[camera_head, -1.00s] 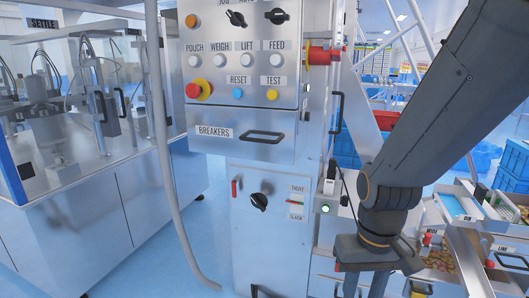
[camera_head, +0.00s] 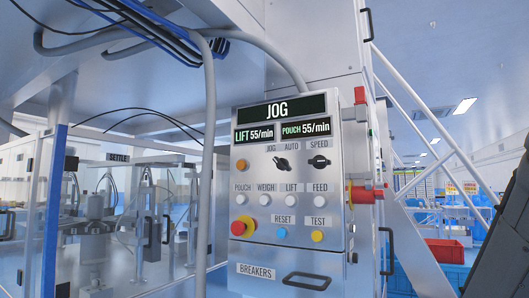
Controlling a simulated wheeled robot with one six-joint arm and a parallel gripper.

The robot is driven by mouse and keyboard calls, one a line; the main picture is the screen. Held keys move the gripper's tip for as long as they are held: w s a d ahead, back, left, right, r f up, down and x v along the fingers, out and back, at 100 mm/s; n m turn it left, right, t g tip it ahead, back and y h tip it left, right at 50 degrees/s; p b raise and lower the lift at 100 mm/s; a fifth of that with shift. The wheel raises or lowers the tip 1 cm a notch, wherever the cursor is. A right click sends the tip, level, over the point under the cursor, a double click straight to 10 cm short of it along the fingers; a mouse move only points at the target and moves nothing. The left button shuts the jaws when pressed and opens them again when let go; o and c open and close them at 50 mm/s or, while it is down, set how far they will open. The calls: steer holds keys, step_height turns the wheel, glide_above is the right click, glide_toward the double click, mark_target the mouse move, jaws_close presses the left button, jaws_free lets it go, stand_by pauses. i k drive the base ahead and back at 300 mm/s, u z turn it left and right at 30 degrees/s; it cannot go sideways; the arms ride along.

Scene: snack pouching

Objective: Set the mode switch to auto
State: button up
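The mode switch (camera_head: 282,163) is a small black rotary knob on the grey control panel (camera_head: 257,182), below the labels JOG and AUTO. Its pointer seems to lean toward JOG, but it is small in the view. The display (camera_head: 281,110) above it reads JOG. My gripper is not in view; only a dark part of my arm shows at the lower right edge.
A SPEED knob (camera_head: 319,162) sits right of the mode switch. Below are white buttons, a red emergency stop (camera_head: 242,227), a blue RESET button (camera_head: 282,234) and a yellow TEST button (camera_head: 317,236). A red switch (camera_head: 366,194) juts from the panel's right side.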

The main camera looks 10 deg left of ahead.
mark_target(281, 163)
steer(key=k, duration=0.5)
steer(key=u, duration=1.9)
steer(key=i, duration=1.15)
steer(key=z, duration=1.95)
